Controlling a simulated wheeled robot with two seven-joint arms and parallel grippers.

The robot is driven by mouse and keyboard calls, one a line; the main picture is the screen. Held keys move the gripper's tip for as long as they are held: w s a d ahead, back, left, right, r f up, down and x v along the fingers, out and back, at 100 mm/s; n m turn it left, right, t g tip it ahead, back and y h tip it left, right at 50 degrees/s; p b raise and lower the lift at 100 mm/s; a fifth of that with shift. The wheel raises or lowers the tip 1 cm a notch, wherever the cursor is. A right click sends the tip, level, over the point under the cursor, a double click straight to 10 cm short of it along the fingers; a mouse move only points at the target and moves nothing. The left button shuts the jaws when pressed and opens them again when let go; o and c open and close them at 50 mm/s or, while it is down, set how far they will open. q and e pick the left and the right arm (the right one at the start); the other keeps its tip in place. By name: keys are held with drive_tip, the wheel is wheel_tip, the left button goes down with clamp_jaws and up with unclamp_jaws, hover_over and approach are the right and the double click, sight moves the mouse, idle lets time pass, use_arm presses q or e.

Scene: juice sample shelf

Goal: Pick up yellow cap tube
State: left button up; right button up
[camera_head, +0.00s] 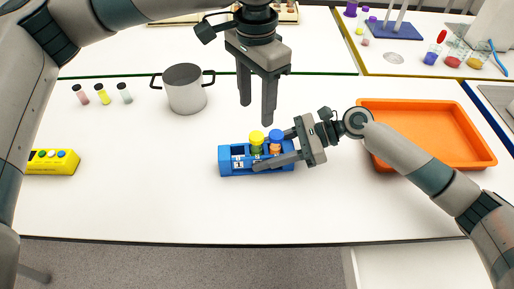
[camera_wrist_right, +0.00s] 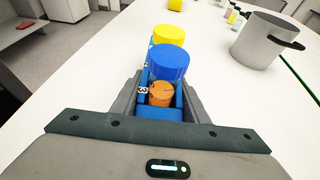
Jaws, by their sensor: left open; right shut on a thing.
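The yellow cap tube (camera_head: 257,138) stands upright in the middle slot of a small blue rack (camera_head: 226,169) with numbered slots. Its cap also shows in the right wrist view (camera_wrist_right: 168,34). A blue cap tube (camera_head: 276,136) with orange contents stands in the slot to its right; it is the nearer one in the wrist view (camera_wrist_right: 169,60). The left slot looks empty. My left gripper (camera_head: 257,112) is open and empty, pointing down just above the yellow cap. My right gripper (camera_head: 271,151) is shut on the rack from its right end, one finger along each long side.
A grey pot (camera_head: 186,92) and several small vials (camera_head: 102,94) stand at the back left. A yellow box with buttons (camera_head: 50,161) lies at the left. An orange tray (camera_head: 430,160) lies at the right. The table in front of the rack is clear.

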sight(256, 135)
use_arm(q)
drive_tip(key=m, duration=1.1)
drive_tip(key=shift+s+a+r, duration=0.1)
drive_tip(key=shift+r, duration=0.2)
drive_tip(key=shift+m, duration=0.3)
drive_tip(key=shift+f, duration=3.4)
drive_tip(key=shift+f, duration=2.6)
